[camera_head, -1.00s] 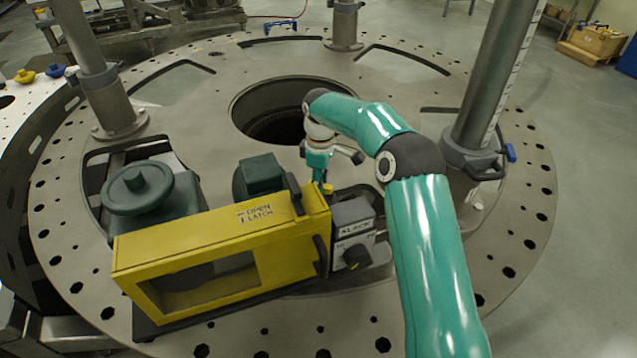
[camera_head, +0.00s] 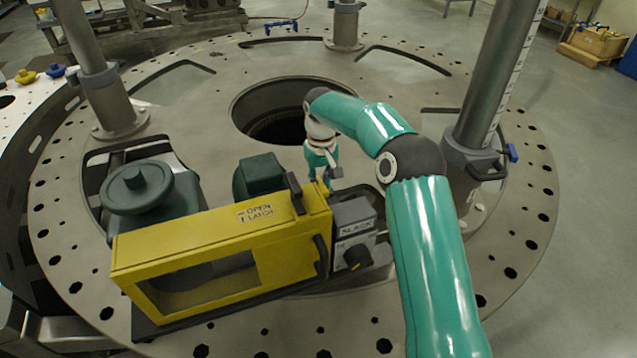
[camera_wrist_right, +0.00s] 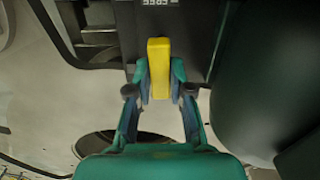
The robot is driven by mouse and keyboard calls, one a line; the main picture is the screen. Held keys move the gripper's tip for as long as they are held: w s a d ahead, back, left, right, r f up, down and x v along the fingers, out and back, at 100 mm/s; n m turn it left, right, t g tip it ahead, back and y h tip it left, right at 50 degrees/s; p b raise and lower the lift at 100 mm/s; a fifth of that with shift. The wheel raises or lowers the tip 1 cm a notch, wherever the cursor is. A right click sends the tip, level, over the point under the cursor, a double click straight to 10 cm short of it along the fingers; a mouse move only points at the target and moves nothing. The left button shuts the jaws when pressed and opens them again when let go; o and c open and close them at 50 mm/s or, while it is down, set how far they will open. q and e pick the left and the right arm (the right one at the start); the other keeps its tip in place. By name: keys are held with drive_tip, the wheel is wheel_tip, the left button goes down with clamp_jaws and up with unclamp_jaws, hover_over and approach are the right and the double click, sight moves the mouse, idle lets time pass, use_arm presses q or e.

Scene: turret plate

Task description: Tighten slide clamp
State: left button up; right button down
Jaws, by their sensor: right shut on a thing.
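My right gripper (camera_head: 324,182) is at the back right corner of the yellow guard housing (camera_head: 190,245), pointing down. In the right wrist view my right gripper (camera_wrist_right: 159,85) is shut on a small yellow handle (camera_wrist_right: 158,55), with one finger on each side. In the head view the handle is mostly hidden by the gripper. A grey clamp collar (camera_head: 472,160) with a blue knob (camera_head: 512,152) sits round the right post. I cannot tell which part is the slide clamp. My left gripper is not in view.
A grey box marked "SLACK" (camera_head: 352,215) with a black knob stands right of the housing. A dark green handwheel (camera_head: 135,187) and a green block (camera_head: 260,175) stand behind it. The plate has a large round hole (camera_head: 280,105) and several posts.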

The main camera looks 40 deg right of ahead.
drive_tip(key=shift+w+r+m, duration=0.2)
drive_tip(key=shift+r+m, duration=0.05)
drive_tip(key=shift+m, duration=0.15)
drive_tip(key=c, duration=1.2)
unclamp_jaws()
drive_tip(key=shift+o, duration=0.8)
drive_tip(key=shift+f, duration=0.1)
drive_tip(key=shift+s, duration=0.1)
wheel_tip(320, 180, up, 12)
drive_tip(key=shift+f, duration=0.15)
